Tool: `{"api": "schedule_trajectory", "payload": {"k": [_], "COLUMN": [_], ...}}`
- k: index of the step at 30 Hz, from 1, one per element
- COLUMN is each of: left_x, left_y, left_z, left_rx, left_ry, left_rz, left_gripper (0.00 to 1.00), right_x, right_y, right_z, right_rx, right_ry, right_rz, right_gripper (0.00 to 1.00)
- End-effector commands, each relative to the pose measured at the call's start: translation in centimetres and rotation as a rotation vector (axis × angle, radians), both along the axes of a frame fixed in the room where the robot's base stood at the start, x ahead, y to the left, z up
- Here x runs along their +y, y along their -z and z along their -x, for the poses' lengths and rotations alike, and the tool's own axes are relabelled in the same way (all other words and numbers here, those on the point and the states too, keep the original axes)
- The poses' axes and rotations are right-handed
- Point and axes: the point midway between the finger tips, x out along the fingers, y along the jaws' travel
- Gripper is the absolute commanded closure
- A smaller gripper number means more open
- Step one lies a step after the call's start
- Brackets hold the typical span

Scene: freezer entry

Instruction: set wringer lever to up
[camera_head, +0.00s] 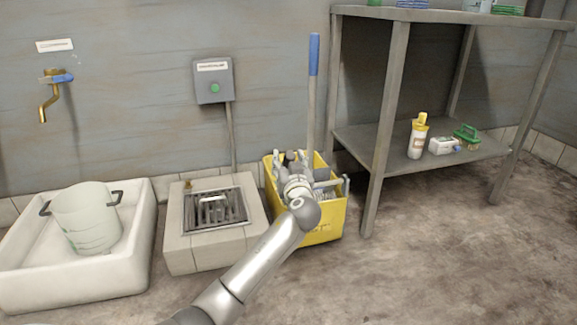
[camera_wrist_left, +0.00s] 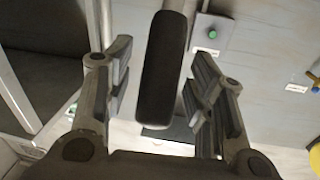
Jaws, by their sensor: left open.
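The yellow mop bucket (camera_head: 322,233) stands on the floor against the wall, with grey wringer parts at its top. My left gripper (camera_head: 297,165) is over the bucket's left part and hides much of the wringer. In the left wrist view a black grip on a pale rod, seemingly the wringer lever (camera_wrist_left: 165,65), lies between the two fingers of my left gripper (camera_wrist_left: 157,72). The fingers are open, with a visible gap on each side of the grip. The lever's lower end is hidden in the head view. My right gripper is out of view.
A blue-topped pole (camera_head: 313,55) rises from behind the bucket. A metal shelf table (camera_head: 371,180) stands close on the right. A floor drain block (camera_head: 190,257) is on the left, below a wall box (camera_head: 213,80) with a green button. Open floor lies in front.

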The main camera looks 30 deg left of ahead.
Motion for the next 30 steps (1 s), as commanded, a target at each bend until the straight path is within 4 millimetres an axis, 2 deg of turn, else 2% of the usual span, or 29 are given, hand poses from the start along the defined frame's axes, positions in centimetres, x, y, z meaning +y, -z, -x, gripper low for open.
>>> {"api": "schedule_trajectory", "payload": {"k": [8, 18, 20, 30], "left_x": [0.08, 0.06, 0.06, 0.23], "left_y": [-0.03, -0.01, -0.01, -0.34], "left_z": [-0.11, -0.10, -0.10, -0.24], "left_rx": [0.000, 0.000, 0.000, 0.008], "left_ry": [0.001, 0.001, 0.001, 0.000], "left_rz": [0.000, 0.000, 0.000, 0.008], "left_gripper": [0.51, 0.94, 1.00, 1.00], "right_x": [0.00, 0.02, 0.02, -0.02], "right_y": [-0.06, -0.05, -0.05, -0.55], "right_z": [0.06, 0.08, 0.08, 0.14], "right_rx": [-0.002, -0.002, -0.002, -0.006], "right_ry": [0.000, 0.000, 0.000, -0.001], "right_rz": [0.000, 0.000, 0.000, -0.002], "right_gripper": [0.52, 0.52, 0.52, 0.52]}}
